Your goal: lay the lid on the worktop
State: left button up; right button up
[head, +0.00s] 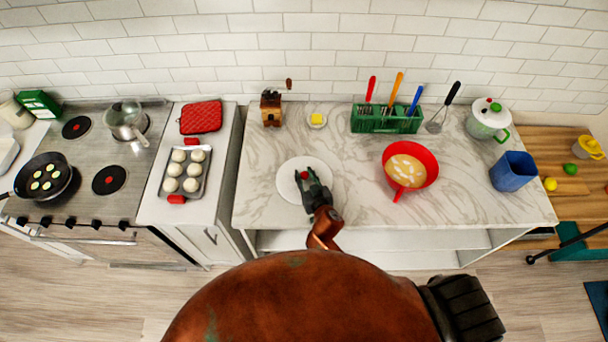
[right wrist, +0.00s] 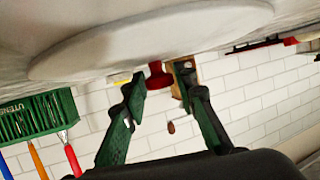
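The lid (head: 286,181) is a pale round disc with a red knob, level over the front left part of the marble worktop (head: 345,209). It also shows in the right wrist view (right wrist: 150,40), where the red knob (right wrist: 157,77) sits between my fingers. My right gripper (head: 303,176) is above the lid with its fingertips closed against both sides of the knob. I cannot tell if the lid's underside touches the worktop or is slightly above it. The white pot (head: 485,124) with green handles stands at the back right. My left gripper is not in view.
A red pan (head: 430,171) stands to the right of the lid. A blue container (head: 512,172) is at the right. Bare marble surrounds the lid.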

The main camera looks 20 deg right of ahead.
jog(key=shift+o, duration=1.4)
jog(key=shift+r, duration=0.1)
jog(key=shift+r, duration=0.2)
jog(key=v, duration=1.2)
jog(key=shift+f, duration=0.1)
